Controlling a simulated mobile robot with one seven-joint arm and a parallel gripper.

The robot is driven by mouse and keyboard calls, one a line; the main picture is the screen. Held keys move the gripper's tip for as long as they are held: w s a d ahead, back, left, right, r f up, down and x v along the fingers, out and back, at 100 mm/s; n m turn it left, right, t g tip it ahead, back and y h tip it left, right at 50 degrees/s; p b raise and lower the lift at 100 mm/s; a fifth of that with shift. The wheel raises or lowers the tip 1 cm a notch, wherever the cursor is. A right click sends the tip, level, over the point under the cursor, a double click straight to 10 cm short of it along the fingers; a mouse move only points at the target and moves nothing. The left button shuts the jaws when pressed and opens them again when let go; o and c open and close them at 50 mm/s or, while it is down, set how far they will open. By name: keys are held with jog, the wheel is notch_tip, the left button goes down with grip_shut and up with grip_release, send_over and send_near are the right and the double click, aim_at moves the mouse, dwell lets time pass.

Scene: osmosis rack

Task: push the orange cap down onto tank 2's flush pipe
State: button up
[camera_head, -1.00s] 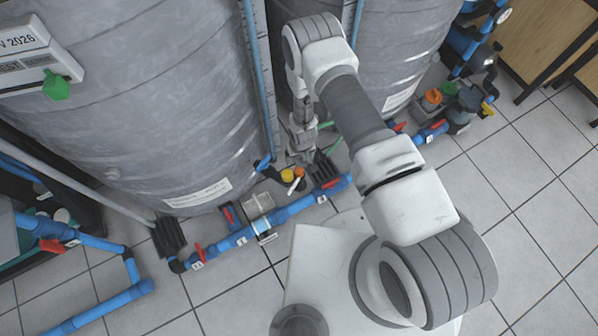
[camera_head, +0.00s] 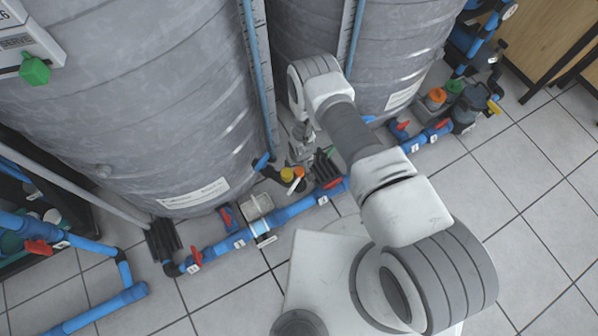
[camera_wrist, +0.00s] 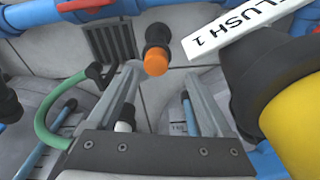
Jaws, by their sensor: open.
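The orange cap (camera_wrist: 155,62) sits at the end of a short black pipe stub (camera_wrist: 157,36) in the wrist view, beyond my fingertips and roughly between them. I cannot tell how far down it is seated. In the head view the small orange cap (camera_head: 299,171) is beside a yellow cap (camera_head: 287,174), below my gripper (camera_head: 301,150). In the wrist view my gripper (camera_wrist: 161,75) is open and empty, its two fingers apart. A large yellow cap (camera_wrist: 298,122) on a black pipe is close at the right, by a white "FLUSH 1" label (camera_wrist: 250,35).
Two big grey tanks stand behind, one at left (camera_head: 130,90) and one at right (camera_head: 395,60). Blue piping with red valves (camera_head: 290,213) runs along the floor in front. A green hose (camera_wrist: 50,125) curves left of my fingers. Tiled floor (camera_head: 520,210) is clear at right.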

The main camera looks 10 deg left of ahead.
aim_at(299, 171)
jog(key=f+b, duration=0.1)
jog(key=f, duration=0.1)
jog(key=w+f+b, duration=0.1)
jog(key=f+b, duration=0.1)
jog(key=f, duration=0.1)
jog(key=shift+w, duration=0.1)
jog(key=shift+c, duration=0.3)
grip_shut()
jog(key=shift+r, duration=0.1)
notch_tip(299, 171, up, 4)
jog(key=p, duration=0.2)
jog(key=shift+p, duration=0.3)
jog(key=s+d+r+p, duration=0.5)
jog(key=s+d+r, duration=0.1)
jog(key=d, duration=0.4)
jog(key=shift+r, duration=0.4)
jog(key=shift+w, duration=0.1)
